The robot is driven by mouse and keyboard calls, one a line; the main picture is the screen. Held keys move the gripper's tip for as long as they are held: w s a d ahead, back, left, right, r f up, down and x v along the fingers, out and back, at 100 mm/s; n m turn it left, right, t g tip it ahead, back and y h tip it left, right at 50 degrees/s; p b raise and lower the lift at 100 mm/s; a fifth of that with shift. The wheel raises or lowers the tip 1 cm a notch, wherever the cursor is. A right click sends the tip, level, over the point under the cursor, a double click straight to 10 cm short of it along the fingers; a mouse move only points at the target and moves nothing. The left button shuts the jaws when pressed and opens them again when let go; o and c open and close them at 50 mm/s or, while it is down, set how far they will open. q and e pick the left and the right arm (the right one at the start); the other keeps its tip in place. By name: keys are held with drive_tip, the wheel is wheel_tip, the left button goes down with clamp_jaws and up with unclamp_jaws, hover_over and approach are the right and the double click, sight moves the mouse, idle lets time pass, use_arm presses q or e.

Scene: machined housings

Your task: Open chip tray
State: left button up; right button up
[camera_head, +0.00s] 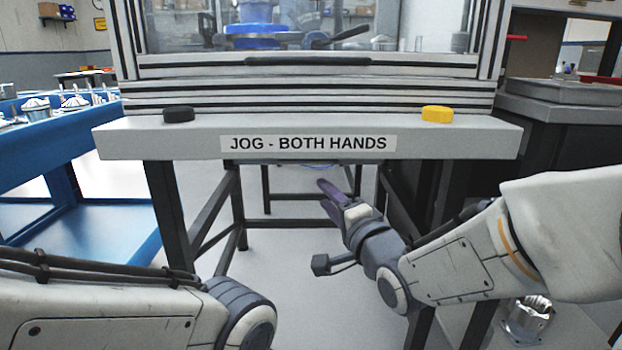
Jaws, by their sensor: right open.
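No chip tray can be made out in the head view. The grey machine bench (300,122) carries a sign "JOG - BOTH HANDS", and the space beneath it shows dark legs and crossbars. My right gripper (326,194) is low in front of the bench, below its front edge, with its dark purple fingers pointing up and left. It is open and appears to hold nothing. My left arm (120,310) enters at the lower left, and its gripper is out of view.
A black button (178,114) and a yellow button (437,114) sit on the bench's front ledge. A blue table (45,145) with metal parts stands at left. A dark cabinet (560,110) stands at right. A machined metal housing (527,320) is on the floor at lower right.

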sight(312, 163)
drive_tip(key=shift+m+t+y, duration=0.3)
drive_tip(key=shift+m+t, duration=0.4)
drive_tip(key=b+x, duration=0.1)
drive_tip(key=x, duration=0.2)
drive_tip(key=r+b+x, duration=0.1)
drive_tip(key=x, duration=0.2)
drive_tip(key=d+b+x, duration=0.1)
drive_tip(key=x, duration=0.2)
drive_tip(key=shift+w+r, duration=0.1)
drive_tip(key=shift+r, duration=0.15)
drive_tip(key=shift+x, duration=0.9)
drive_tip(key=shift+r, duration=0.1)
clamp_jaws()
